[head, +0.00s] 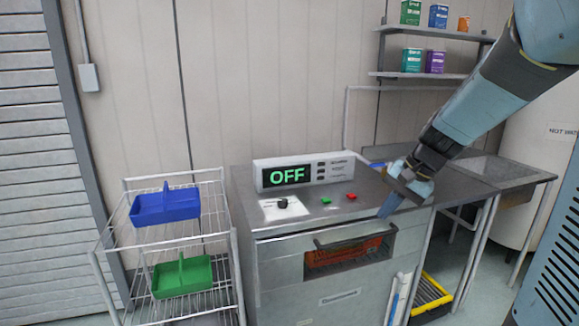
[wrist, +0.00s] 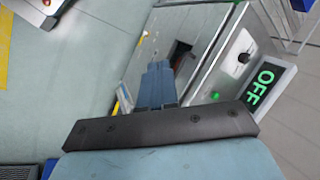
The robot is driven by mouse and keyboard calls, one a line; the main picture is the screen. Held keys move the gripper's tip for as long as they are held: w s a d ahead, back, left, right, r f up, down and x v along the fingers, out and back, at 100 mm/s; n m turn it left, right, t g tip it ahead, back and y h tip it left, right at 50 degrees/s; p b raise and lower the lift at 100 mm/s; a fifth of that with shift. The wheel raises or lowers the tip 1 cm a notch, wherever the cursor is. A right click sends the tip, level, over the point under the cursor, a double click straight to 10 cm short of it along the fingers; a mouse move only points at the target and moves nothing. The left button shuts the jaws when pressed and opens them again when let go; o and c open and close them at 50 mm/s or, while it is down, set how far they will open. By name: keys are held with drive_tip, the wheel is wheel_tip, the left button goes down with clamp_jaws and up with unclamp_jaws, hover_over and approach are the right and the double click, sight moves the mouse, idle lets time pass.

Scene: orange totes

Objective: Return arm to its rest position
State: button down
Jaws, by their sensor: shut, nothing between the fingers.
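My arm reaches in from the upper right of the head view. My gripper (head: 388,208) is shut and empty, pointing down at the right front part of the grey machine's top (head: 300,212). In the wrist view my gripper (wrist: 158,68) shows its blue fingers together, with the machine's front beyond them. I cannot tell whether the fingertips touch the machine. The machine's display (head: 288,175) reads OFF in green; it also shows in the wrist view (wrist: 262,88).
A black knob (head: 283,203), a green button (head: 326,200) and a red button (head: 351,197) sit on the machine top. An orange tote (head: 345,252) shows behind the front window. A wire rack (head: 222,215) holds blue and green caddies. A shelf (head: 425,75) with boxes hangs behind my arm.

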drive_tip(key=s+r+n+t+h, duration=0.1)
drive_tip(key=s+r+n+h, duration=0.1)
drive_tip(key=s, duration=0.6)
drive_tip(key=s+d+r+n+t+h, duration=0.1)
drive_tip(key=s+r+n, duration=0.3)
drive_tip(key=s, duration=0.5)
drive_tip(key=shift+r+t+h, duration=0.35)
drive_tip(key=shift+t+h, duration=0.45)
drive_tip(key=shift+h, duration=0.1)
drive_tip(key=c, duration=1.8)
unclamp_jaws()
drive_tip(key=shift+s, duration=0.1)
